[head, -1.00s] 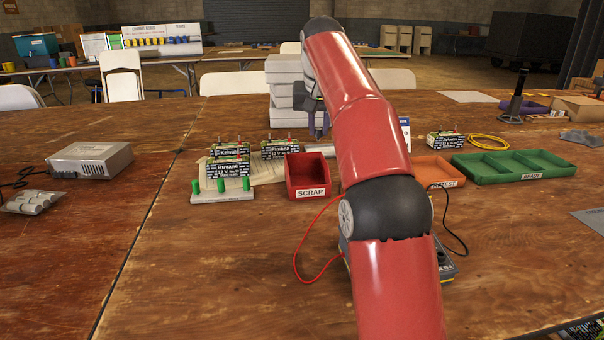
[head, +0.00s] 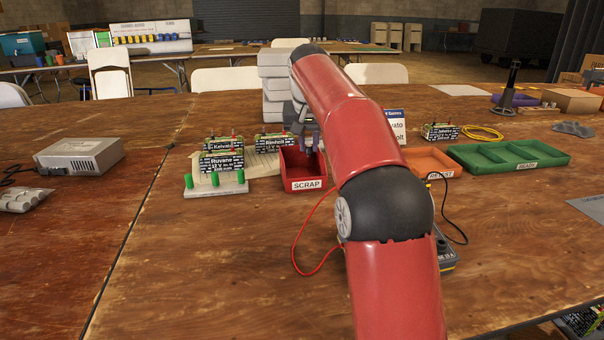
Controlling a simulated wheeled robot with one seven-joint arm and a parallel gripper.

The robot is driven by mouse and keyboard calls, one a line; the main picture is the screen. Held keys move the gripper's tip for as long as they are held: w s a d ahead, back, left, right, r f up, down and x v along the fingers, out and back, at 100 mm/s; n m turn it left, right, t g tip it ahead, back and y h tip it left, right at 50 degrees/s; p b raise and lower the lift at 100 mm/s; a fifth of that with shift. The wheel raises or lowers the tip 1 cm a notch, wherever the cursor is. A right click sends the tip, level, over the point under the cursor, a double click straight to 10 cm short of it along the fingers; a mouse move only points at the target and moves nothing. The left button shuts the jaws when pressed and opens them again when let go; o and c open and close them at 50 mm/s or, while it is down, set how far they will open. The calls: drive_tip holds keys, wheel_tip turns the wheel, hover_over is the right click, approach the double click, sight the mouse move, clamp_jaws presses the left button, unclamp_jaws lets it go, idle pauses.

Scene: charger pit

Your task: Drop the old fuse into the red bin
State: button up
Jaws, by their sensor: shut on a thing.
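The red bin (head: 303,184), labelled SCRAP, sits on the wooden table left of my red arm. My gripper (head: 308,148) points down over the bin's back part, with its fingertips at about rim height in the picture. It is shut on the old fuse, which is too small and too covered by the fingers to make out. The bin's floor is only partly seen, and my arm covers the area just right of the bin.
Several labelled battery-like blocks (head: 222,163) stand left of the bin, by a white rack with green posts (head: 215,188). An orange tray (head: 428,160) and a green tray (head: 508,155) lie to the right. A red lead (head: 308,272) curves in front.

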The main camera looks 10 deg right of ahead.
drive_tip(key=o, duration=0.9)
drive_tip(key=shift+c, duration=0.2)
drive_tip(key=shift+r, duration=0.1)
drive_tip(key=p+v, duration=0.1)
drive_tip(key=v, duration=0.6)
drive_tip(key=shift+s+r+p, duration=0.2)
drive_tip(key=shift+r+p, duration=0.1)
drive_tip(key=shift+p, duration=0.1)
